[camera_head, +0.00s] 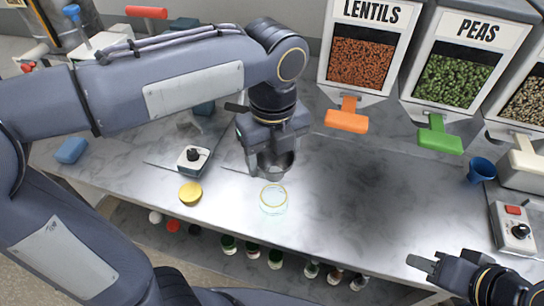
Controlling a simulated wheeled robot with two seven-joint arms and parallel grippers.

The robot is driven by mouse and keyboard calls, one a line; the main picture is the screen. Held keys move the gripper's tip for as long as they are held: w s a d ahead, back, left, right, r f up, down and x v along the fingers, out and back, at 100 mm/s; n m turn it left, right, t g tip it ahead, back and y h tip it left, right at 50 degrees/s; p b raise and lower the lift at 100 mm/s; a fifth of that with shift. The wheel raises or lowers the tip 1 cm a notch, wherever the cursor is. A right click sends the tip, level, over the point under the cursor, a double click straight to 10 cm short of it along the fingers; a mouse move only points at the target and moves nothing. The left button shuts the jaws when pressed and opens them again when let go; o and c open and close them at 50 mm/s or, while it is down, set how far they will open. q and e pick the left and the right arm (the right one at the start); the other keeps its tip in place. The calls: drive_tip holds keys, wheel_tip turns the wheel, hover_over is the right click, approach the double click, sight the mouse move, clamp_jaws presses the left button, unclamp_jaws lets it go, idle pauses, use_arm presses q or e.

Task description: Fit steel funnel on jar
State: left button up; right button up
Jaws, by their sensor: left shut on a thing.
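The steel funnel (275,164) is a dark grey metal cup shape held just below my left gripper (266,150). The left gripper is shut on the funnel, and its fingers hide part of it. The clear glass jar (273,199) stands upright on the metal counter with its mouth open, just in front of and below the funnel. The funnel appears apart from the jar. My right gripper (425,268) is at the lower right, with its fingers apart and nothing between them, away from the jar.
A yellow lid (190,192) and a scale-like device (193,158) sit left of the jar. Lentils (361,62) and peas (454,81) dispensers stand behind. A blue cup (481,170) and a switch box (514,229) are at the right. The counter (370,200) right of the jar is clear.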

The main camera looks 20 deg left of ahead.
use_arm(q)
drive_tip(key=shift+w+f+b, duration=0.15)
drive_tip(key=shift+f+b, duration=0.45)
drive_tip(key=shift+f, duration=0.25)
drive_tip(key=shift+f+b, duration=1.45)
drive_tip(key=shift+f, duration=0.4)
drive_tip(key=shift+f, duration=0.25)
drive_tip(key=shift+f, duration=0.45)
drive_tip(key=shift+f+b, duration=0.2)
drive_tip(key=shift+b, duration=0.1)
drive_tip(key=shift+f+b, duration=0.3)
drive_tip(key=shift+f, duration=0.2)
